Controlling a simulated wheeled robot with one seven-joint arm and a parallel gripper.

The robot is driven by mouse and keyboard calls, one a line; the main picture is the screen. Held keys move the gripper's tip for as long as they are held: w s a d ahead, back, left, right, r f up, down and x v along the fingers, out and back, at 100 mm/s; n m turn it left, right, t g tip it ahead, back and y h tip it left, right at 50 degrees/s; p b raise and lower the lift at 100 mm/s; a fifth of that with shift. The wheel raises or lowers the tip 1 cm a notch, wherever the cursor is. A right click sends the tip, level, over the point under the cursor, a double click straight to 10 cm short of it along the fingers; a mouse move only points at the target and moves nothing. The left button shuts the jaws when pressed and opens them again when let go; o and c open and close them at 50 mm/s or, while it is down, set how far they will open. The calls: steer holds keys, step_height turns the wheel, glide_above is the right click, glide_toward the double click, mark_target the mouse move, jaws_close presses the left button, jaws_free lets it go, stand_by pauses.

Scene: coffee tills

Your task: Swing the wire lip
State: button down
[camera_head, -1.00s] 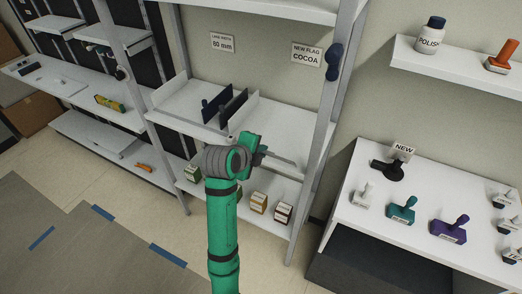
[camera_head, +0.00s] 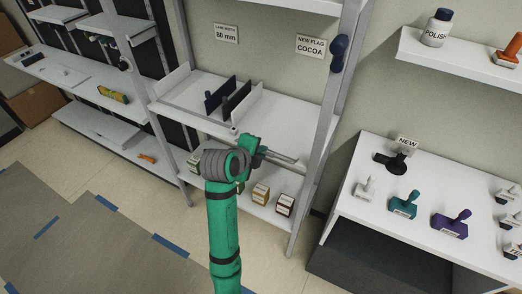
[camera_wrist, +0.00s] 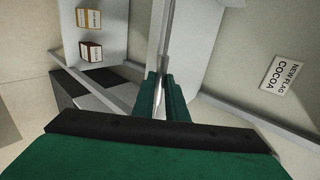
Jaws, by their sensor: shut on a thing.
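My gripper (camera_head: 262,150) is at the front edge of the middle shelf (camera_head: 185,88). In the wrist view its green fingers (camera_wrist: 162,82) are shut on a thin grey bar, which I take to be the wire lip (camera_wrist: 167,35). The bar runs away from the fingers along the shelf edge. In the head view the wire lip (camera_head: 282,157) extends right from my gripper toward the right post. My gripper and wrist hide part of the shelf front.
Two dark upright dividers (camera_head: 238,101) stand on the middle shelf. Small boxes (camera_head: 260,193) sit on the shelf below. The right post (camera_head: 325,130) is close by. A white table (camera_head: 360,220) with several stamps stands at right. The floor at left is clear.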

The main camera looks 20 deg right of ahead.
steer(key=shift+s+a+f, duration=0.15)
steer(key=shift+f, duration=0.25)
steer(key=shift+s+a+f, duration=0.1)
steer(key=shift+f, duration=0.25)
steer(key=c, duration=1.7)
jaws_free()
